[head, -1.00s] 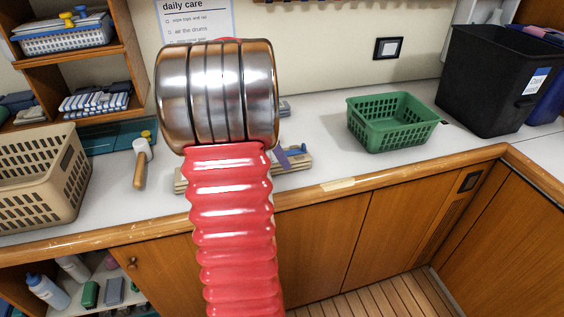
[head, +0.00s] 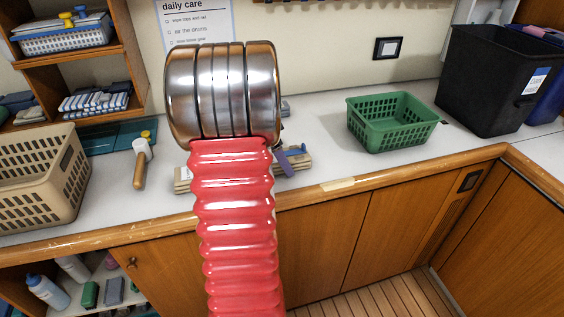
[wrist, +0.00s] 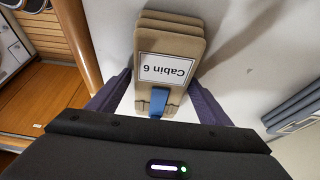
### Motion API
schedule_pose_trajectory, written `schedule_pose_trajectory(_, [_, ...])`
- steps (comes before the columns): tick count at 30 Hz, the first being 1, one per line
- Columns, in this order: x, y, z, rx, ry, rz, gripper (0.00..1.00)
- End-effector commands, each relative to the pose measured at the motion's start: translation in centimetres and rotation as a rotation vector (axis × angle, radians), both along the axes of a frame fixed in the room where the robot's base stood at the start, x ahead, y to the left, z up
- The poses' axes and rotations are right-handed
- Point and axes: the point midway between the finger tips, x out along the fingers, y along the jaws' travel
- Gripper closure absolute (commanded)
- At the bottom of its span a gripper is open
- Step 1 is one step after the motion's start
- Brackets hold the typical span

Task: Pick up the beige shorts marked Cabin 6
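The beige shorts (wrist: 170,40) lie as a folded stack on the counter, with a white label reading "Cabin 6" and a blue clip (wrist: 158,103) at the near end. In the head view only bits of the beige shorts (head: 183,181) show beside my arm. My gripper (wrist: 158,82) is open in the wrist view, with one purple finger on each side of the near end of the stack. A gap shows at the left finger; the right finger is close to the stack, and contact cannot be told. In the head view one purple finger (head: 284,163) shows; my arm hides the rest.
Blue-grey folded items (wrist: 300,112) lie to the right in the wrist view. A white-headed tool with a wooden handle (head: 140,165) and a beige basket (head: 40,175) are left of my arm. A green basket (head: 392,122) and a black bin (head: 492,80) stand right. Counter between is clear.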

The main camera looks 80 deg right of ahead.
Motion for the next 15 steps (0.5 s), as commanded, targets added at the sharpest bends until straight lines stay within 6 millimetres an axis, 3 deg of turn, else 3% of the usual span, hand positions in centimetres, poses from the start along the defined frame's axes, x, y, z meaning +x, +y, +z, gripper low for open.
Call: schedule_pose_trajectory(15, [0.02, 0.01, 0.00, 0.000, 0.000, 0.000, 0.64])
